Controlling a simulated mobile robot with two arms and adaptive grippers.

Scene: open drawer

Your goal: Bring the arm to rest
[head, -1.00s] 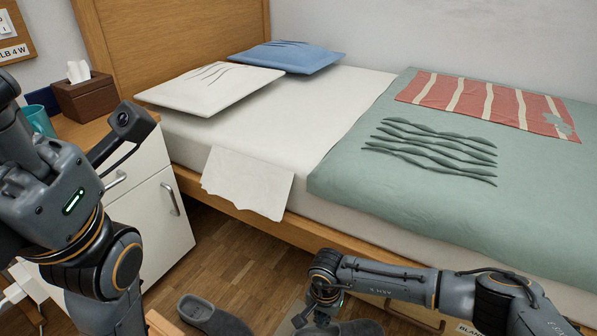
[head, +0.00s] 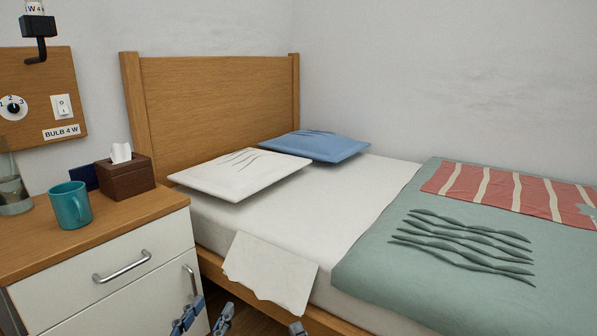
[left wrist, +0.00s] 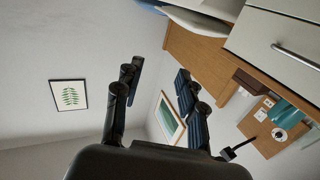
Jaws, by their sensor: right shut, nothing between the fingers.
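My left gripper (head: 205,317) shows only its fingertips at the bottom edge of the head view, in front of the white nightstand (head: 75,300). In the left wrist view my left gripper (left wrist: 158,80) has its fingers spread with nothing between them. My right gripper (head: 297,328) shows only as a small tip at the bottom edge, below the hanging white cloth (head: 270,275); it is shut and empty. The arms themselves are out of the head view.
The nightstand's top drawer, with its metal handle (head: 122,267), looks closed. A teal mug (head: 70,205), a tissue box (head: 127,180) and a glass (head: 14,195) stand on top. The bed (head: 350,195) fills the right side. Framed pictures (left wrist: 68,94) hang on the walls.

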